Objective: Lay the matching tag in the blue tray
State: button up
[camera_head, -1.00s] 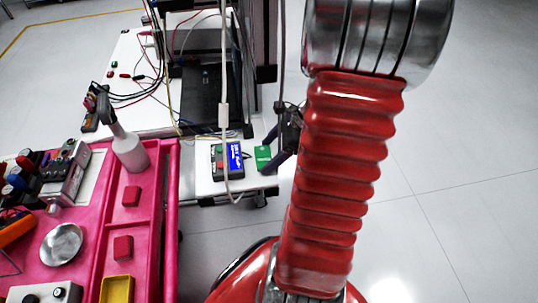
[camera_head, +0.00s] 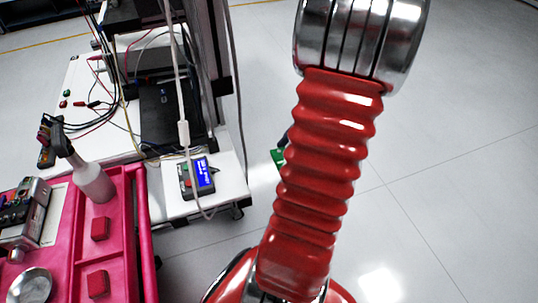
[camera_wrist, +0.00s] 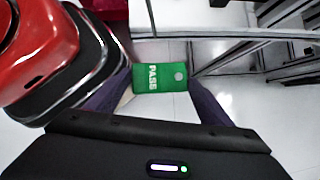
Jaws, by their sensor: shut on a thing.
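A green tag (camera_wrist: 160,78) marked PASS, with a round hole at one end, is held between the fingers of my gripper (camera_wrist: 162,92) in the wrist view. It hangs above the floor, clear of any surface. In the head view only a corner of the green tag (camera_head: 278,156) shows to the left of my red arm, which hides most of my gripper. A small device with a lit blue screen (camera_head: 198,176) lies on the white table. I do not see a blue tray in these frames.
The white table (camera_head: 232,190) carries wires and a black unit. The pink cart (camera_head: 146,235) at lower left holds a spray bottle (camera_head: 92,180), two red tags (camera_head: 100,229) and a metal dish (camera_head: 32,285). Open floor lies to the right.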

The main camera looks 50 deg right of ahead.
jog(key=shift+s+d, duration=0.95)
jog(key=shift+s, duration=0.05)
